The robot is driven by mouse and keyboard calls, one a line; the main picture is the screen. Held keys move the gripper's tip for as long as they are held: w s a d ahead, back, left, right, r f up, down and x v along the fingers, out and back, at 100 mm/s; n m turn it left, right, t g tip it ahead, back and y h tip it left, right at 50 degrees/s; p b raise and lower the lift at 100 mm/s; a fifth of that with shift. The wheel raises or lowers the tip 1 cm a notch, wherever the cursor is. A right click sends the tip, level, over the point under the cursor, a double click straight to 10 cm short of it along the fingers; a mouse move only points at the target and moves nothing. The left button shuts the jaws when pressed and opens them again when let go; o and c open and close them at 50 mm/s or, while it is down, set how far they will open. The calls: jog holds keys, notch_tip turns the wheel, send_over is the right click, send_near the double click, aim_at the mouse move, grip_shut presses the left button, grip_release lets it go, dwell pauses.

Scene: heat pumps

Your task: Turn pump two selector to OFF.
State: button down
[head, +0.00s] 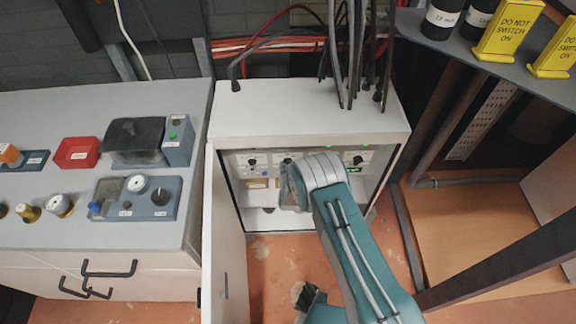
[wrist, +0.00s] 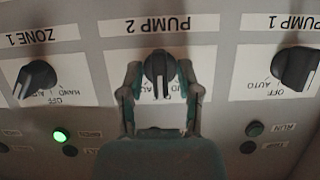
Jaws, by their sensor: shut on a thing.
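In the wrist view, which shows the labels upside down, the black pump two selector (wrist: 158,72) sits under the label "PUMP 2". Its handle stands about upright in the picture. My gripper (wrist: 160,80) has a finger on each side of this knob and is shut on it. The position words beside the knob are mostly hidden by the fingers, so I cannot read its setting. In the head view, my wrist (head: 290,185) reaches into the open cabinet (head: 310,108) and hides most of the pump two selector.
The zone 1 selector (wrist: 36,80) and the pump 1 selector (wrist: 297,68) flank it closely. A green lamp (wrist: 60,136) glows near zone 1. The cabinet door (head: 225,230) stands open at left. A grey bench (head: 50,115) is farther left, and a shelf with yellow signs (head: 508,30) is at upper right.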

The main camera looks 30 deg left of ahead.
dwell(0.3)
jog(key=c, duration=0.7)
grip_release()
jog(key=shift+a, duration=0.1)
jog(key=shift+o, duration=0.2)
jog(key=v, duration=1.1)
jog(key=shift+s, duration=0.3)
jog(key=shift+s, duration=0.1)
